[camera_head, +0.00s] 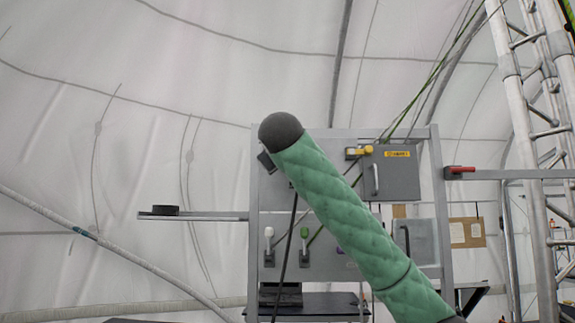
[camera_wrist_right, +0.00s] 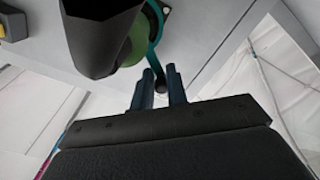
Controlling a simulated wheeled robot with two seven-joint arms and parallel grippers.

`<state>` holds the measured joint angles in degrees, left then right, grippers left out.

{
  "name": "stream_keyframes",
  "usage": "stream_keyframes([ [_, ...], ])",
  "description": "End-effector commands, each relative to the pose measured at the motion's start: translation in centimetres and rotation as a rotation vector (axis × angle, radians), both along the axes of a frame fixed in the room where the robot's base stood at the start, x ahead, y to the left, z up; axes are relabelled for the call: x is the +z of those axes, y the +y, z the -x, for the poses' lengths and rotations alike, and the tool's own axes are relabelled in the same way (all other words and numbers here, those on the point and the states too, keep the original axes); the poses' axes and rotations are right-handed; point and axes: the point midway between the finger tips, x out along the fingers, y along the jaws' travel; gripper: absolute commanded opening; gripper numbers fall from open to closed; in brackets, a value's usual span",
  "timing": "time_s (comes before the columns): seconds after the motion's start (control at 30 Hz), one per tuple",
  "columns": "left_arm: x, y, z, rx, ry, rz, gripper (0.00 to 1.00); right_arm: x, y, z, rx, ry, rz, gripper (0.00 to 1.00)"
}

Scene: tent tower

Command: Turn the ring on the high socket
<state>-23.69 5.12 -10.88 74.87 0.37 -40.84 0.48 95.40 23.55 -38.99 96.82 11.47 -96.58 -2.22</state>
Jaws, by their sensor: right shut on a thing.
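The teal ring (camera_wrist_right: 157,27) curves around a green round part (camera_wrist_right: 137,45) on the grey panel in the right wrist view. A thick black cylinder (camera_wrist_right: 98,38) stands in front of the green part and hides much of the socket. A thin arm of the ring runs down to a dark round knob (camera_wrist_right: 160,78). My right gripper (camera_wrist_right: 155,82) is shut on this end of the ring, its two fingers on either side. In the head view my green padded right arm crosses the panel and hides the socket and the gripper. My left gripper is in neither view.
The metal panel (camera_head: 345,221) carries a grey box (camera_head: 398,172) with a handle, a yellow-handled part (camera_head: 359,152), and white (camera_head: 268,240) and green (camera_head: 304,236) levers. A scaffold (camera_head: 525,130) stands right.

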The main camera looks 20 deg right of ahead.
Motion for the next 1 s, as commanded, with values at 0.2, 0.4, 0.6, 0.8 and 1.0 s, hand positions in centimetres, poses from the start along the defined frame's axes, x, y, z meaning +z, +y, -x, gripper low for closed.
stream_keyframes([
  [0.2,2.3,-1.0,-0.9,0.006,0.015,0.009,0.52,-1.4,0.8,-0.2,0.001,0.057,0.195,0.00],
  [0.4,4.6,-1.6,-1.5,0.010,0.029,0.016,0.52,-2.4,1.2,-0.3,0.001,0.108,0.371,0.00],
  [0.6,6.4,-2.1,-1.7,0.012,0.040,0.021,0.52,-3.1,1.4,-0.4,0.001,0.148,0.515,0.00],
  [0.8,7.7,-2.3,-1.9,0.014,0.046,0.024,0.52,-3.7,1.5,-0.4,0.002,0.177,0.616,0.00],
  [1.0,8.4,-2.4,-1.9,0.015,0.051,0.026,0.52,-4.0,1.5,-0.4,0.002,0.194,0.673,0.00],
])
